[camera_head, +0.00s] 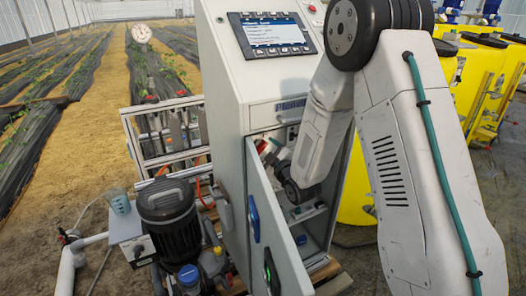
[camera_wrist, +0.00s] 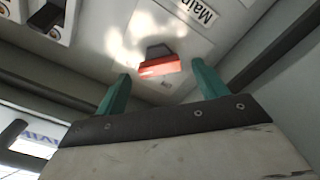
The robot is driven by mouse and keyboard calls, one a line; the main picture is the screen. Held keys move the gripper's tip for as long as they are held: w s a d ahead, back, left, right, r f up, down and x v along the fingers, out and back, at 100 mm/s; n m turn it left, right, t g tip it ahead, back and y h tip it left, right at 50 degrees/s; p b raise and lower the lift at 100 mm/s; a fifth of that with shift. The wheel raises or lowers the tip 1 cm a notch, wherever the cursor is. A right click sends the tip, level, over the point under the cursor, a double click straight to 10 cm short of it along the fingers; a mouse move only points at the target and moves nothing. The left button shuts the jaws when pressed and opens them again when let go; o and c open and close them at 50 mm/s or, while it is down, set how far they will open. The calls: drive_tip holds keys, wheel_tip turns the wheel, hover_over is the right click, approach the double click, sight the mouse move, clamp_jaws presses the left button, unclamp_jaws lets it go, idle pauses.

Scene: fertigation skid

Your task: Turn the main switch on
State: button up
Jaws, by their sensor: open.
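The main switch shows in the wrist view as a red handle (camera_wrist: 160,66) with a dark part behind it, on a pale panel inside the cabinet. A label reading "Main" (camera_wrist: 197,12) is next to it, partly cut off by the picture edge. My gripper (camera_wrist: 160,76) is open, with one teal finger on each side of the red handle. The fingers look apart from the handle; the exact depth gap is hard to tell. In the head view, my arm reaches into the open cabinet (camera_head: 225,110), and its wrist hides most of the switch area.
The cabinet door (camera_head: 270,225) hangs open at the front left of my wrist. A display screen (camera_head: 270,33) is on the cabinet top. A dark motor pump (camera_head: 168,215) stands at left, and yellow tanks (camera_head: 475,85) stand at right. Dark cabinet components (camera_wrist: 50,20) border the switch panel.

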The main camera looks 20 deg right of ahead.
drive_tip(key=s, duration=0.3)
drive_tip(key=s+d, duration=0.1)
drive_tip(key=s, duration=0.1)
drive_tip(key=shift+s, duration=0.4)
wheel_tip(320, 180, down, 9)
drive_tip(key=s+d+m+g+h, duration=0.2)
drive_tip(key=m+g, duration=0.1)
drive_tip(key=g, duration=0.2)
drive_tip(key=s+d+m+g+h, duration=0.1)
drive_tip(key=s+d+m+g, duration=0.15)
drive_tip(key=s+g, duration=0.45)
drive_tip(key=s+a+r+m+g, duration=0.1)
drive_tip(key=s+r+m+g, duration=0.1)
drive_tip(key=s+r, duration=0.9)
drive_tip(key=s+a+r+m+g, duration=0.1)
drive_tip(key=s+r+m+g, duration=0.1)
drive_tip(key=s+r, duration=1)
drive_tip(key=shift+s+a+r+m, duration=0.2)
drive_tip(key=shift+s+m, duration=0.55)
drive_tip(key=shift+s, duration=2.75)
